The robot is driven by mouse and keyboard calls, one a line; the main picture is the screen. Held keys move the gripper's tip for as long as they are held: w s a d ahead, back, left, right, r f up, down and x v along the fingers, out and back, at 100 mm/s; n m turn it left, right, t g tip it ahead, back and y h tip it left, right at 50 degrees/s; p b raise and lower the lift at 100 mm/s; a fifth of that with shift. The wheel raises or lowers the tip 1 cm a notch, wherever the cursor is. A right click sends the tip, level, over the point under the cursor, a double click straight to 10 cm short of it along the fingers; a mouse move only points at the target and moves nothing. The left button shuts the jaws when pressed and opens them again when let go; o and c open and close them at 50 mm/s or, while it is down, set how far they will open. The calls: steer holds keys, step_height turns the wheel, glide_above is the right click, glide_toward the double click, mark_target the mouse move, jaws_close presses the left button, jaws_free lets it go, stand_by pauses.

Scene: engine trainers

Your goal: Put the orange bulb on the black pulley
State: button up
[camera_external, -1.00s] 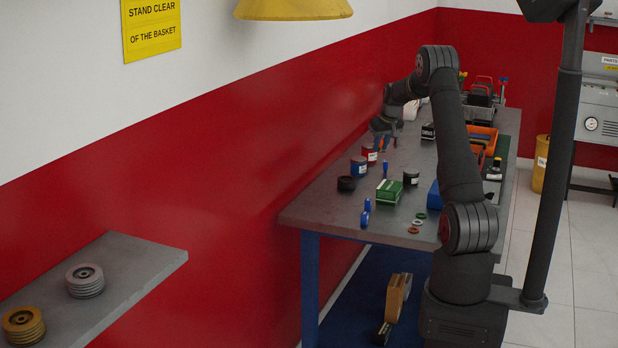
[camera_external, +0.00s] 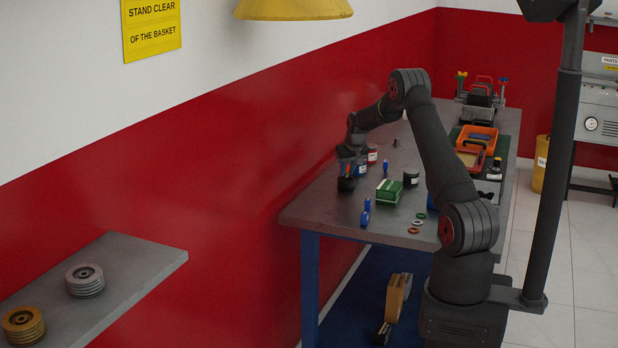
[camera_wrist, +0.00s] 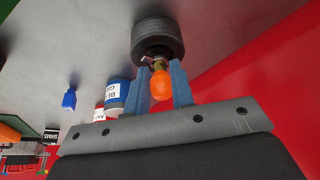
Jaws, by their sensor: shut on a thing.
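The orange bulb (camera_wrist: 160,88) is between the blue fingers of my gripper (camera_wrist: 162,85) in the wrist view, which are shut on it. The black pulley (camera_wrist: 157,38) lies just beyond the fingertips on the grey bench; the bulb's brass end points at it. In the external view the pulley (camera_external: 347,184) is at the bench's left edge, and my gripper (camera_external: 347,170) is right above it with the orange bulb. I cannot tell whether the bulb touches the pulley.
A blue can (camera_external: 361,168) and a red can (camera_external: 372,154) stand close behind the gripper. A green box (camera_external: 389,191) and blue bulb-like pieces (camera_external: 366,213) lie to the right. The red wall (camera_external: 240,170) is close on the left. Orange tray (camera_external: 477,139) is farther back.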

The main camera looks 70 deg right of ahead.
steer(key=shift+f, duration=0.4)
steer(key=o, duration=0.9)
steer(key=shift+o, duration=0.2)
steer(key=shift+r, duration=0.1)
steer(key=v, duration=1.2)
steer(key=x, duration=1.2)
steer(key=shift+f, duration=0.2)
steer(key=shift+r, duration=1.35)
